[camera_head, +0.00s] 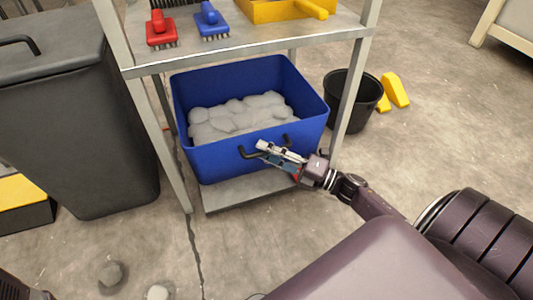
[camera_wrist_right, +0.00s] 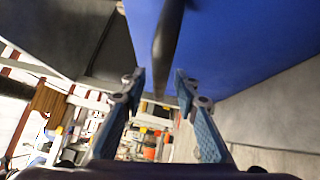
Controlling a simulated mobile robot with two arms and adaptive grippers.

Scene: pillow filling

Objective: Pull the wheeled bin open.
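The blue bin (camera_head: 215,160) holds lumpy white filling and stands on the low grey base of a metal rack. Its front has a black handle (camera_head: 248,153); no wheels show. My right gripper (camera_head: 264,150) is at this handle, reaching in from the right. In the right wrist view, its two fingers (camera_wrist_right: 159,77) stand apart, one on each side of the black handle (camera_wrist_right: 166,45), with visible gaps. The blue bin wall (camera_wrist_right: 240,40) fills the upper right there. My left gripper is not in view.
A metal rack (camera_head: 180,185) frames the bin, with red (camera_head: 162,30) and blue (camera_head: 210,20) brushes and a yellow tray (camera_head: 275,12) on top. A large dark lidded bin (camera_head: 95,150) stands left, a black bucket (camera_head: 350,105) right. The floor in front is mostly clear.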

